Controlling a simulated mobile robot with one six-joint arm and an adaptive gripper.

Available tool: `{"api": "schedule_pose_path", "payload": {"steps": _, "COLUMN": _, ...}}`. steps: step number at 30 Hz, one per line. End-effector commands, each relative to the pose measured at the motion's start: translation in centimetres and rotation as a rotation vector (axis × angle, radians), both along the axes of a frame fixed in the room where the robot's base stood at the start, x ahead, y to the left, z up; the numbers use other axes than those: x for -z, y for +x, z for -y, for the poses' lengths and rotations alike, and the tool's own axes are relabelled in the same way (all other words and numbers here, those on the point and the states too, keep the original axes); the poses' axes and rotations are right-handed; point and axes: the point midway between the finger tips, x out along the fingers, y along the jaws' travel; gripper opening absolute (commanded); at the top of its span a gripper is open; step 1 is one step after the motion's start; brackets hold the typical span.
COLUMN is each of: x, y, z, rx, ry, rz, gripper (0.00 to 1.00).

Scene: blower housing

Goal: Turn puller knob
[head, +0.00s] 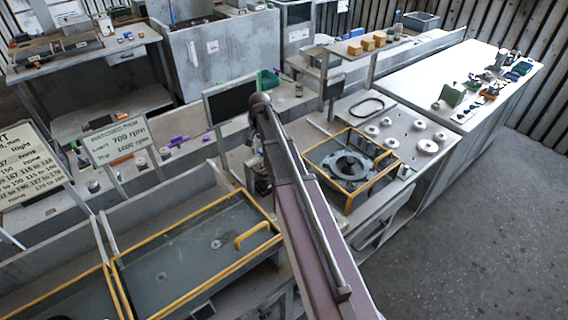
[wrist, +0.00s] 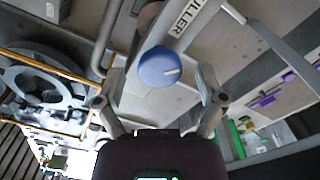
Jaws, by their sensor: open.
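The puller knob (wrist: 159,67) is a round blue knob with a short white mark. In the wrist view it lies between the two fingers of my gripper (wrist: 158,90), with a gap on each side. The gripper is open and holds nothing. A label strip (wrist: 190,18) ending in "LLER" is beside the knob on a pale panel. In the head view my own arm hides the knob and most of the gripper.
A grey ring-shaped housing (head: 349,165) sits inside a yellow frame (head: 347,196) right of my arm. A dark screen (head: 232,101) stands behind the arm. A bent grey bar (wrist: 103,45) is left of the knob. Floor at right (head: 480,220) is clear.

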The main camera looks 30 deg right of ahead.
Motion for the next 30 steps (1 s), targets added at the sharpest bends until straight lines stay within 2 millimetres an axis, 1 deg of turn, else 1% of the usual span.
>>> {"api": "schedule_pose_path", "payload": {"steps": 8, "x": 0.00, "y": 0.01, "z": -0.01, "rx": -0.113, "ry": 0.000, "rz": 0.000, "gripper": 0.89}}
{"api": "schedule_pose_path", "payload": {"steps": 30, "x": 0.00, "y": 0.01, "z": -0.01, "rx": -0.608, "ry": 0.000, "rz": 0.000, "gripper": 0.89}}
